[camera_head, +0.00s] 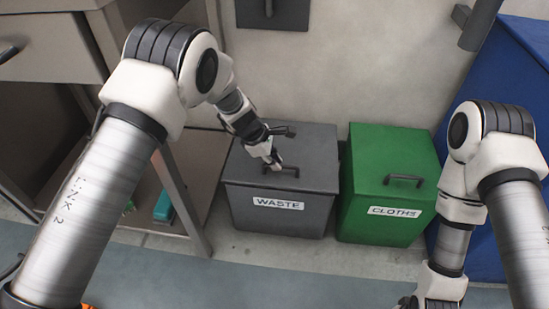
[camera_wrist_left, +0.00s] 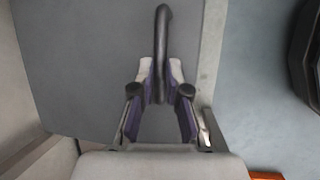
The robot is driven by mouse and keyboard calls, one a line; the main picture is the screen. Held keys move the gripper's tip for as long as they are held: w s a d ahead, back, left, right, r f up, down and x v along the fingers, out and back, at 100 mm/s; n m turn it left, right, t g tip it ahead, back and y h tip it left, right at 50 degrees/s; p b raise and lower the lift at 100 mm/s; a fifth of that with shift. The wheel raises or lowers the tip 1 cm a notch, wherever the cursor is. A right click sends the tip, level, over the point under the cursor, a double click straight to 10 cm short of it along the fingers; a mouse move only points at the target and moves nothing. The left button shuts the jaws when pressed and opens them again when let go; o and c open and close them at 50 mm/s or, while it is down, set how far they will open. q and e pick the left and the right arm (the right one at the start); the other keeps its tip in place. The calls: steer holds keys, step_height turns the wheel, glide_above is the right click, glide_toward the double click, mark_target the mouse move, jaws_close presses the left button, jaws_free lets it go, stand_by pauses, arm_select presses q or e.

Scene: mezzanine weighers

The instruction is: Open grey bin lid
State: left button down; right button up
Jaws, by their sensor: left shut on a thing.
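The grey bin (camera_head: 283,214), labelled WASTE, stands on the floor against the wall. Its grey lid (camera_head: 318,163) looks closed. A dark bar handle (camera_head: 290,175) is on the lid near its front edge. My left gripper (camera_head: 275,163) reaches down over the lid and is shut on the handle. In the left wrist view the handle (camera_wrist_left: 162,45) runs between the two fingers (camera_wrist_left: 160,90), with the grey lid (camera_wrist_left: 95,70) behind. My right arm shows at the right, but its fingertips cannot be made out.
A green bin (camera_head: 370,218) labelled CLOTHS stands just right of the grey bin. A blue container (camera_head: 525,85) is beyond it. A shelf unit (camera_head: 195,215) with a teal item (camera_head: 164,205) stands close on the left. The floor in front is clear.

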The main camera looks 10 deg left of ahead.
arm_select(q)
steer(key=w+r+p, duration=0.8)
steer(key=w+r, duration=0.1)
steer(key=r, duration=0.4)
steer(key=shift+r+g+p, duration=0.3)
steer(key=shift+r, duration=0.05)
